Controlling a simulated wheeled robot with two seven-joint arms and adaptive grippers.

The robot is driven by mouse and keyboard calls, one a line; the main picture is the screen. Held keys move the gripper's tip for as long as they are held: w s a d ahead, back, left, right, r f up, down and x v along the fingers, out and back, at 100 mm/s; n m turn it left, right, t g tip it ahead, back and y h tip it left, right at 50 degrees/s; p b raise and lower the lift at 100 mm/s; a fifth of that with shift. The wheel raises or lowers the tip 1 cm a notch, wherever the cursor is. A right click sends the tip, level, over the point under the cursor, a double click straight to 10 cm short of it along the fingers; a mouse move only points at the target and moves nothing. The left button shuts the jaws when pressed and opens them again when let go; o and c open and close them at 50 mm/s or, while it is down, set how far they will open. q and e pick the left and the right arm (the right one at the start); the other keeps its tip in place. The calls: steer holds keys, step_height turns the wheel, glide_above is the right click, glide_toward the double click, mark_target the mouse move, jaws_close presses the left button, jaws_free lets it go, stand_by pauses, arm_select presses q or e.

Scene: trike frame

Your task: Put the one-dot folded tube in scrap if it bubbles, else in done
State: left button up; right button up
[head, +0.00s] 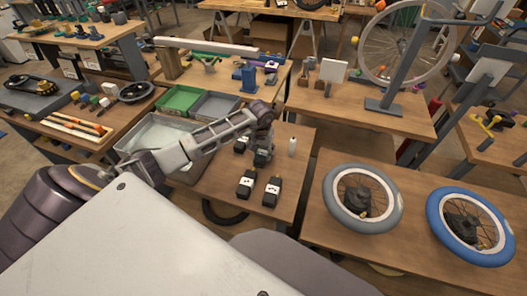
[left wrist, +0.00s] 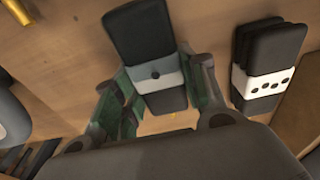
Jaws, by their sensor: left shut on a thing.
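My left gripper (head: 262,150) is over the middle bench. In the left wrist view the gripper (left wrist: 162,90) is shut on the one-dot folded tube (left wrist: 140,32), a black folded tube with a white band bearing one dot. I cannot tell whether this tube is clear of the bench. Two folded tubes, one left (head: 246,184) and one right (head: 272,191), lie nearer me on the bench. My right gripper is not in view.
A green bin (head: 180,98) and a grey bin (head: 214,104) stand behind a wide pale tub (head: 158,135), left of the gripper. Grey (head: 340,216) and blue (head: 440,238) wheels lie on the right bench.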

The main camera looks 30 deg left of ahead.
mark_target(263, 152)
arm_select(q)
steer(key=shift+f, duration=0.1)
steer(key=o, duration=1.2)
steer(key=shift+r, duration=0.55)
steer(key=r, duration=0.6)
steer(key=s+r, duration=0.1)
steer(key=r, duration=0.2)
steer(key=shift+d, duration=0.1)
steer(key=shift+s+r, duration=0.2)
steer(key=shift+r, duration=0.85)
